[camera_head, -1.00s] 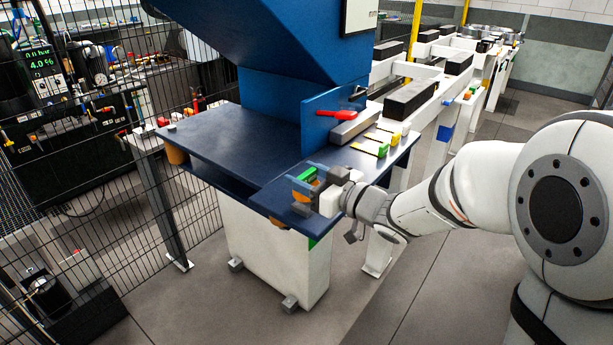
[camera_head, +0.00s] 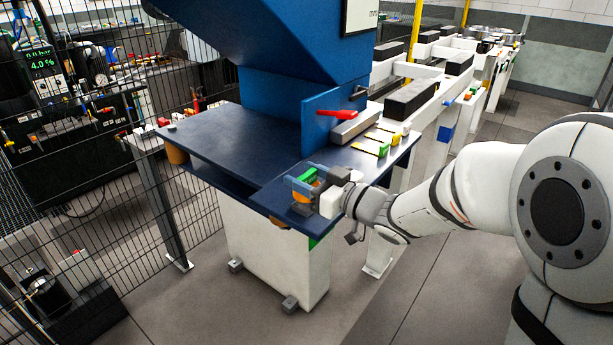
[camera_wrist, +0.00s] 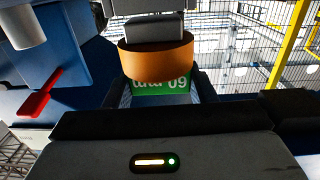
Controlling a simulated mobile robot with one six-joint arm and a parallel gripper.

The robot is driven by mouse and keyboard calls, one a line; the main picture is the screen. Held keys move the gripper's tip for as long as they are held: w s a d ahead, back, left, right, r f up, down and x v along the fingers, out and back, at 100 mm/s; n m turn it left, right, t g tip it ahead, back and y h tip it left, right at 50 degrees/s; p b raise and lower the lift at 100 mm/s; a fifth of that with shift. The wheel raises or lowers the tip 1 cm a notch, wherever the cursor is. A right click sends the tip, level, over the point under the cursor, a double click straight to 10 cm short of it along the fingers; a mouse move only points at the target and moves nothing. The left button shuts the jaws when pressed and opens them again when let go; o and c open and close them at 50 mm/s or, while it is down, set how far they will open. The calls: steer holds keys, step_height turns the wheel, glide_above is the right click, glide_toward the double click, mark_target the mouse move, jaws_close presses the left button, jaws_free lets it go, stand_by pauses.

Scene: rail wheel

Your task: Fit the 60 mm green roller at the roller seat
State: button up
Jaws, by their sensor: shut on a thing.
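My gripper (camera_head: 308,192) is over the front of the dark blue table, shut on the 60 mm roller. In the wrist view the roller shows as an orange-brown band (camera_wrist: 157,59) with a green face (camera_wrist: 160,90) marked 60 mm, upside down in the picture. Dark finger parts stand on both sides of it. Grey blocks (camera_wrist: 152,30) adjoin the band at the top of the wrist view; I cannot tell whether they touch it. In the head view the roller is mostly hidden by my gripper. I cannot make out the roller seat for certain.
The dark blue table (camera_head: 225,135) carries a blue upright plate with a red handle (camera_head: 337,113). A grey block (camera_head: 357,127) and several small green and yellow pieces lie to the right. White rail stands with black blocks (camera_head: 409,98) run behind. A wire fence is at left.

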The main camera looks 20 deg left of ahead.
steer(key=shift+f+b, duration=0.75)
steer(key=shift+f, duration=0.15)
steer(key=o, duration=1.2)
steer(key=shift+d, duration=0.1)
steer(key=b+v, duration=0.1)
steer(key=v, duration=0.6)
steer(key=shift+s+d, duration=0.25)
